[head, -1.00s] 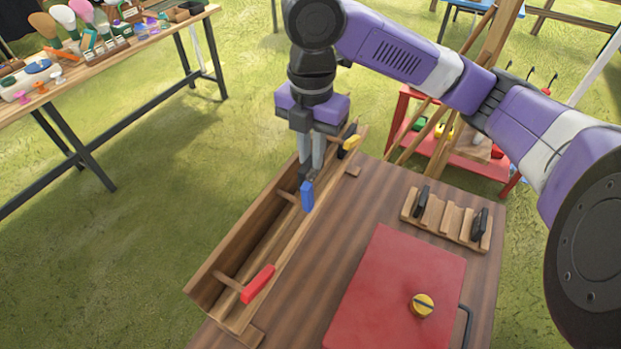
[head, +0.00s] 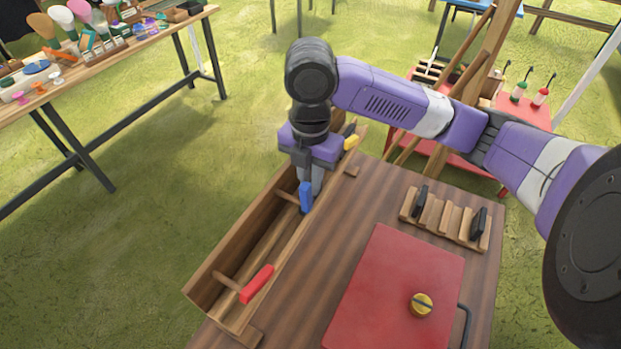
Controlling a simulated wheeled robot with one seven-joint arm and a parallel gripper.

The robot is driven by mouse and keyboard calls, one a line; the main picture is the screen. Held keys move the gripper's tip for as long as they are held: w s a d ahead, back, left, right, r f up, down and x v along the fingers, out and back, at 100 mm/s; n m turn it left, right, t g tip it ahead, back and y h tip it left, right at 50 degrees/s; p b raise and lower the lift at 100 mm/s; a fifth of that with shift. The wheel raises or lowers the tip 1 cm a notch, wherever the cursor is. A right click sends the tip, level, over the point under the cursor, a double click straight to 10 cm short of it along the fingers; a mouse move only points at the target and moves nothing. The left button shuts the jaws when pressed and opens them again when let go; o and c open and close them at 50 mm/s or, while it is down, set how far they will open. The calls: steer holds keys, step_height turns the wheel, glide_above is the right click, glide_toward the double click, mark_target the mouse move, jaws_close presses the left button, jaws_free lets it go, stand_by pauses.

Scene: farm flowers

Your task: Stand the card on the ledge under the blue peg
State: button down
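The blue peg (head: 306,197) is at the right-hand rim of a long wooden trough (head: 232,238), between a red peg (head: 257,284) nearer me and a yellow peg (head: 351,142) farther away. My gripper (head: 312,183) points down over the trough's rim, right behind the blue peg. The peg partly covers the fingertips, so I cannot tell whether they touch it, hold anything or are open. I cannot make out a card for sure, nor a ledge under the blue peg.
The trough runs along the left edge of a brown table (head: 310,283). A laden side table (head: 95,75) stands at far left. Grass lies between.

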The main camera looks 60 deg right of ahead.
steer(key=c, duration=1.4)
jaws_free()
steer(key=shift+c, duration=0.2)
step_height(320, 180, up, 12)
steer(key=shift+s, duration=0.1)
